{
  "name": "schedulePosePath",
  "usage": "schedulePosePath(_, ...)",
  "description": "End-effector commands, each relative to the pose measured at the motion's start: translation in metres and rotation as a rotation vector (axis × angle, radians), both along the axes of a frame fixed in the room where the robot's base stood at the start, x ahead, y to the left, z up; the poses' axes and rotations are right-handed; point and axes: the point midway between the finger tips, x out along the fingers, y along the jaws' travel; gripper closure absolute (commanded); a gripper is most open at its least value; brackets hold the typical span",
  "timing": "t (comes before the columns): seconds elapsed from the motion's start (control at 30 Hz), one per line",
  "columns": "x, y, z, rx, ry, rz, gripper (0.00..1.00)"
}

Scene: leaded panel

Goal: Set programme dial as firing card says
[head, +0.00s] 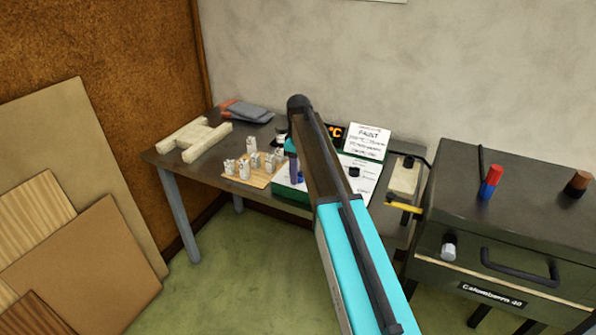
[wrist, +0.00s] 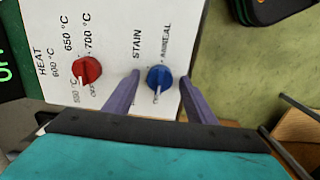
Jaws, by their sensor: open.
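The control panel (wrist: 115,30) is white with printed marks. Its blue dial (wrist: 160,78) has STAIN and ANNEAL printed near it, and its pale pointer mark faces the bottom of the wrist view. A red dial (wrist: 87,71) marked HEAT sits to the left, among temperature figures. My gripper (wrist: 160,76) is open, with one purple finger on each side of the blue dial; contact cannot be told.
Small pale figures (head: 252,163) stand on a board left of the panel. A dark kiln (head: 500,215) stands at the right. Boards lean at the left.

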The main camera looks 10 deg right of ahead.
Motion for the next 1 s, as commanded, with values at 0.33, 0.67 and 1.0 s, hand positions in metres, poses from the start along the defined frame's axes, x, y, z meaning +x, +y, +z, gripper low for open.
schedulePosePath(0.33,-0.0002,0.0008,-0.0047,0.0,0.0,0.001,0.49)
schedulePosePath(0.67,-0.0003,0.0015,-0.0044,0.001,0.001,0.002,0.91)
schedulePosePath(1.0,-0.0004,0.0022,-0.0043,0.001,0.001,-0.031,0.9)
